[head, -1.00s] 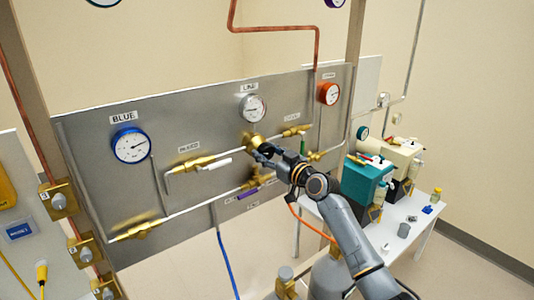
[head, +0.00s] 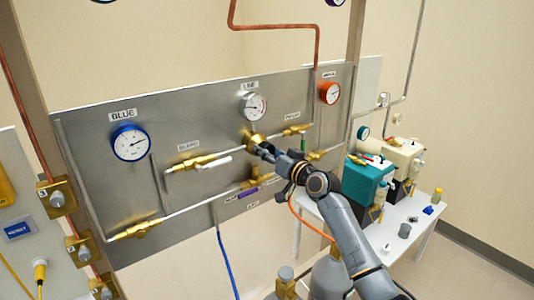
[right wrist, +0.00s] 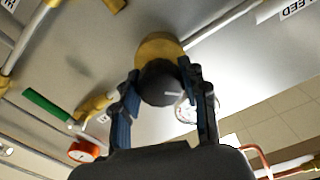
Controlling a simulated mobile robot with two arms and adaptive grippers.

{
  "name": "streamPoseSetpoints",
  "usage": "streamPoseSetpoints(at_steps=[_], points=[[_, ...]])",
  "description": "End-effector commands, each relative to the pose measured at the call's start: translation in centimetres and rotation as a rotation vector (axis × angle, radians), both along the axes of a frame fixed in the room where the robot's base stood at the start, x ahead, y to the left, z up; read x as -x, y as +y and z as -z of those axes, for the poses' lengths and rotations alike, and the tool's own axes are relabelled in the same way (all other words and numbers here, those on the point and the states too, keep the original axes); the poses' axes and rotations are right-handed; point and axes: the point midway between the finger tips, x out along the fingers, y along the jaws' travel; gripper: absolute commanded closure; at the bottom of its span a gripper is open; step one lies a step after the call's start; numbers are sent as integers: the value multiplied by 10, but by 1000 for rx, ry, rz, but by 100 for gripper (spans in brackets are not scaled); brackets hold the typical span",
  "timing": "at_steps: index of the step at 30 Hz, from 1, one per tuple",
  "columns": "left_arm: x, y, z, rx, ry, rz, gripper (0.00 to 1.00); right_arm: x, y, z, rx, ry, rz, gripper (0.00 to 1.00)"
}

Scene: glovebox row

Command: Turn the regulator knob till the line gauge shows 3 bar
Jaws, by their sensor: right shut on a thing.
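The round white line gauge (head: 253,106) is on the metal panel under a LINE label; its needle is too small to read surely. The brass regulator (head: 254,140) sits just below it. My right gripper (head: 262,151) reaches it from the lower right. The brass regulator body (right wrist: 158,47) is behind the knob. A white gauge (right wrist: 184,110) is partly hidden by a finger. My left gripper is not in view.
A blue gauge (head: 130,143) and an orange gauge (head: 330,93) flank the line gauge. Brass valves (head: 198,163) and pipes run across the panel close to my gripper. A white table (head: 415,226) with pumps stands at the right.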

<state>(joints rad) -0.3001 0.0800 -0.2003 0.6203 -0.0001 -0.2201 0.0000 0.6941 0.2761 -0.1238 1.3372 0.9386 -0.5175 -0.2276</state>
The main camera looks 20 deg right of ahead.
Motion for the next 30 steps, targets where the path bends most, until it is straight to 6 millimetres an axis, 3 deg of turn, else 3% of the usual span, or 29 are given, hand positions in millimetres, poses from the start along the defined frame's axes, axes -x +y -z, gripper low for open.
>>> streamPoseSetpoints(at_steps=[12,29,30], points=[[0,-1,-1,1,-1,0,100,0,0,0,-203,74,0,88],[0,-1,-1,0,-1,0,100,0,0,0,-238,86,0,88],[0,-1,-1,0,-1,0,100,0,0,0,-238,86,0,55]])
